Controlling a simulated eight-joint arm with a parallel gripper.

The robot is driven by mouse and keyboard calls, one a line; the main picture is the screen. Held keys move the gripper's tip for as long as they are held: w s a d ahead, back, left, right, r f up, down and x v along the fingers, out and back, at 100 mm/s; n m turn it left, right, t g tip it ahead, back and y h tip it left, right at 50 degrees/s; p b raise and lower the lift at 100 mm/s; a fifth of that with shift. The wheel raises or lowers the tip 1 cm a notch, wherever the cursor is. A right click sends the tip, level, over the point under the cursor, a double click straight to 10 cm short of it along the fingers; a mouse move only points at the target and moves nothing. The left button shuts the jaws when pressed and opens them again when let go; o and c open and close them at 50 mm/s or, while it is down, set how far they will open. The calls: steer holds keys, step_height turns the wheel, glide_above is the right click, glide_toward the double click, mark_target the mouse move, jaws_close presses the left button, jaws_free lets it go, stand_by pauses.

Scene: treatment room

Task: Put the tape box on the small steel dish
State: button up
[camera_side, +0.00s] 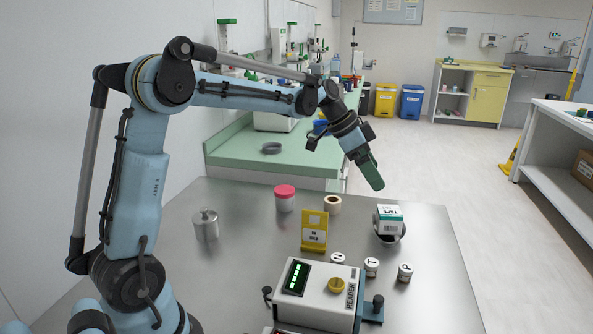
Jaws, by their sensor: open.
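The tape box (390,217) is white with a teal top edge and the word TAPE on it. It rests in or on the small steel dish (388,240), whose rim shows below the box; the exact contact is hard to see. My gripper (370,172) is above and behind the box, apart from it, pointing down to the right. It is open, with nothing seen in it; one green finger shows clearly and the other is mostly hidden.
The table right of the dish is clear.

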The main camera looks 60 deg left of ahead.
steer(key=s+d+f+n+t+y, duration=0.1)
steer(key=s+d+f+n+y, duration=0.1)
steer(key=s, duration=0.8)
steer(key=s+d+f+n+t+y, duration=0.1)
steer(key=s+d+n, duration=0.4)
steer(key=s, duration=0.6)
steer(key=shift+d+f+y, duration=0.25)
steer(key=shift+f+y, duration=0.3)
steer(key=shift+y, duration=0.05)
